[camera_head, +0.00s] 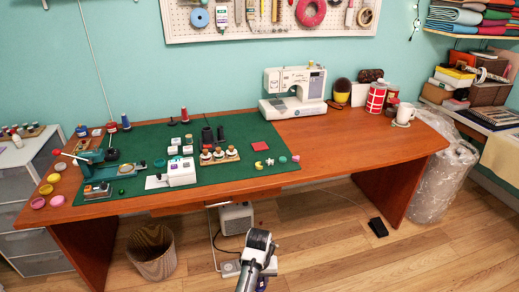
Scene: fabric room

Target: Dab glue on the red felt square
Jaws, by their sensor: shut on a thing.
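The red felt square (261,146) lies flat on the green mat (250,168), near the mat's right side, with nothing on it. Several small jars (206,155) stand on a wooden tray left of it. I cannot tell any glue container among the small items on the mat. Part of my arm shows at the bottom middle, in front of the table and well apart from the felt. My gripper's fingers are not visible, nor is anything they may hold.
The brown table (350,146) has clear wood at its right. A sewing machine (297,90) stands at the back, with red tins (376,97) and a white mug (404,114) farther right. A white device (181,171) sits on the mat.

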